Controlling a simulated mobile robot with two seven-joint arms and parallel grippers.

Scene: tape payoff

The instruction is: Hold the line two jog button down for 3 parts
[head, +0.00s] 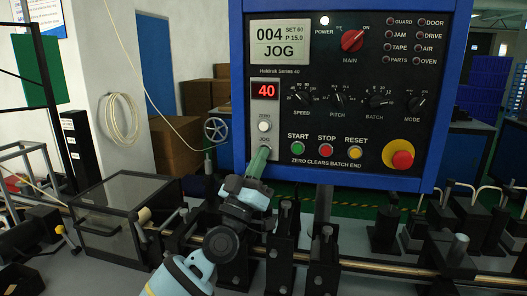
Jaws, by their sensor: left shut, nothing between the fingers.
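The control panel (349,90) fills the upper middle of the head view, with a JOG label (264,140) low on its left side. My left gripper (260,160) is shut and empty, its greenish fingertips just under that label at the panel face. The fingertips cover the place below the label, so the jog button itself is hidden. The screen (286,43) reads 004, SET 60, P 15.0 and JOG. A red display (265,91) reads 40. The white zero button (264,126) is just above the fingertips. My right gripper is not in view.
Green start (298,149), red stop (326,151) and yellow reset (355,153) buttons sit right of my gripper. A red emergency button (402,159) is further right. Dark machine blocks and a rod (380,268) run below. A clear-lidded box (119,192) stands left.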

